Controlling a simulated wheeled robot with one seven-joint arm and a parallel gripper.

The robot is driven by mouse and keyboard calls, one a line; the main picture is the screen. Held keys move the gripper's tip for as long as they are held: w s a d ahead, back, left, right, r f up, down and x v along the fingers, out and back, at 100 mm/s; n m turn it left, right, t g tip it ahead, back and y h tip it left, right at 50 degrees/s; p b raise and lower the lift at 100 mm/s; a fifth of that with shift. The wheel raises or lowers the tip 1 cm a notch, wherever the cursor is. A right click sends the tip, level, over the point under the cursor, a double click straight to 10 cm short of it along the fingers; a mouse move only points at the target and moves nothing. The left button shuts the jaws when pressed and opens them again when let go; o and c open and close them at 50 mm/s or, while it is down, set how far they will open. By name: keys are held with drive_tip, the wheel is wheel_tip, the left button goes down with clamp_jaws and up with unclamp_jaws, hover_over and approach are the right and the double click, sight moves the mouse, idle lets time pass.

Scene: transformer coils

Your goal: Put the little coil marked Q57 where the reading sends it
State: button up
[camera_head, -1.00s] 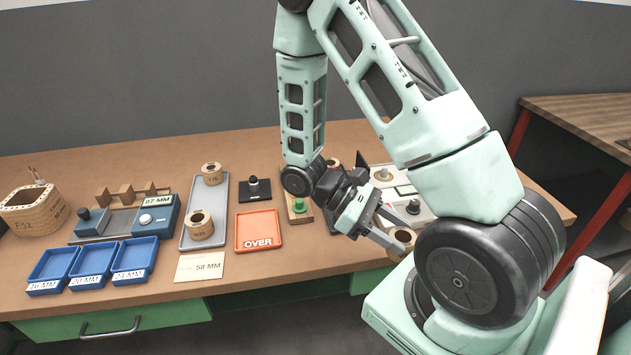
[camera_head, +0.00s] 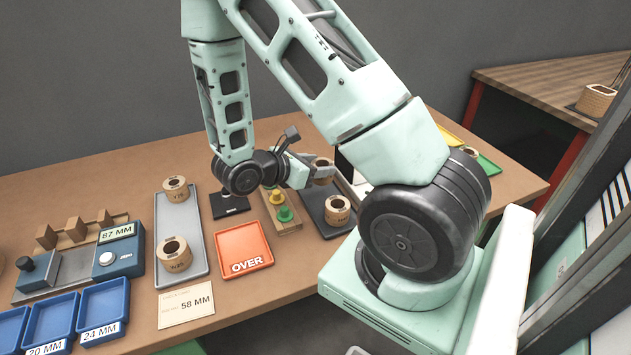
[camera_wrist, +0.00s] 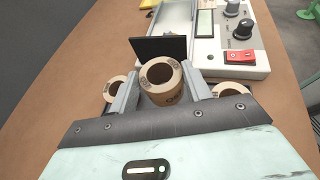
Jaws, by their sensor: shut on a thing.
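A small tan coil (camera_wrist: 160,82) sits between the two fingers of my gripper (camera_wrist: 158,92) in the wrist view, and they are shut on it. Its open bore faces the camera; dark marking on its side is only partly visible, so I cannot read it whole. In the head view my gripper (camera_head: 312,170) is above the dark tray (camera_head: 318,223), with a coil (camera_head: 323,176) at its fingers. Another coil (camera_head: 338,211) stands on the dark tray. The reading device (camera_head: 125,258) shows 87 MM. A card (camera_head: 186,306) reads 58 MM.
Two coils (camera_head: 173,257) stand on a grey tray (camera_head: 200,226). A red OVER tray (camera_head: 243,248) and blue trays marked 20 MM and 24 MM (camera_head: 104,308) are empty. Yellow (camera_head: 450,139) and green (camera_head: 488,165) trays lie right. An instrument with red switch (camera_wrist: 240,57) is in the wrist view.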

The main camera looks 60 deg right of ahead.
sight(316, 182)
drive_tip(key=shift+f, duration=2.25)
drive_tip(key=shift+f, duration=0.1)
drive_tip(key=o, duration=1.1)
